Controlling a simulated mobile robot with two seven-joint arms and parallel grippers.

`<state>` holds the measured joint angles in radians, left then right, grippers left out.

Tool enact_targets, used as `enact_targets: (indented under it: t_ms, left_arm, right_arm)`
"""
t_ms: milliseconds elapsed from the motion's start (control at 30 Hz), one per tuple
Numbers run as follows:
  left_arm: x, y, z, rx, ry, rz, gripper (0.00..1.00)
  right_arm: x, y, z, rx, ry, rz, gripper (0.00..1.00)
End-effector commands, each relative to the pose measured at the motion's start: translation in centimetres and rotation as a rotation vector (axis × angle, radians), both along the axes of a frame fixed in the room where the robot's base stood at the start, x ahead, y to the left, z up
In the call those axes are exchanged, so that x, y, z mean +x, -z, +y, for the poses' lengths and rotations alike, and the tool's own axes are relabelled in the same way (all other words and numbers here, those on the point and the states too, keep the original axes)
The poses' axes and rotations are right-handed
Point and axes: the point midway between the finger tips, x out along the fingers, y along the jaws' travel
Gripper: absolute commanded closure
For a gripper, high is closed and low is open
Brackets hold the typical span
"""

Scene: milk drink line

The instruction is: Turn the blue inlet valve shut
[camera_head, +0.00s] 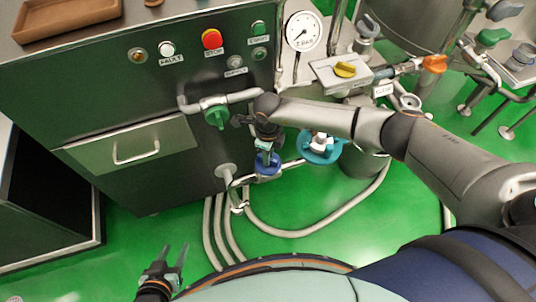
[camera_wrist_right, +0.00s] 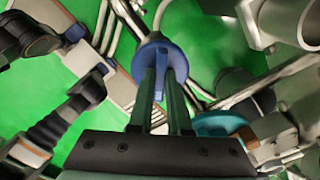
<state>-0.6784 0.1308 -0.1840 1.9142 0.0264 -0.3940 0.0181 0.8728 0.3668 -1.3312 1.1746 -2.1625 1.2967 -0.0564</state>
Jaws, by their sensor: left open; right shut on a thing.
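The blue inlet valve (camera_head: 267,168) sits on the pipework low at the front of the steel cabinet. In the right wrist view it is a round blue disc (camera_wrist_right: 145,57) with a raised bar handle across it. My right gripper (camera_head: 266,151) reaches down to it from above. In the right wrist view its two dark fingers (camera_wrist_right: 162,82) are shut on the bar, one on each side. The fingers partly hide the disc. My left gripper (camera_head: 175,258) is open and empty, low over the green floor, well away from the valve.
A green valve (camera_head: 214,113) is on the pipe above left. A teal ring-shaped part (camera_head: 320,147) is close to the right of the blue valve. Hoses (camera_head: 300,234) curve across the floor below. A drawer (camera_head: 130,147) with a handle is at left. Open floor lies at lower left.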

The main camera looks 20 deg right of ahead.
Motion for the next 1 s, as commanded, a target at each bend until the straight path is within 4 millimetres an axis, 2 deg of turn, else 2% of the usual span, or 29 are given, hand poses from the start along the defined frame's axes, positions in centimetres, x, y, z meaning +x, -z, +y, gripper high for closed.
enact_targets:
  t_ms: [600, 1000]
  left_arm:
    - [0.0, -1.3, 0.0, 0.0, 0.0, 0.0, 0.5]
    - [0.0, -1.9, 0.0, 0.0, 0.0, 0.0, 0.5]
  right_arm:
    - [0.0, -0.1, -0.1, -0.002, 0.572, 0.001, 1.0]
    - [0.0, -0.1, -0.1, -0.003, 0.798, 0.001, 1.0]
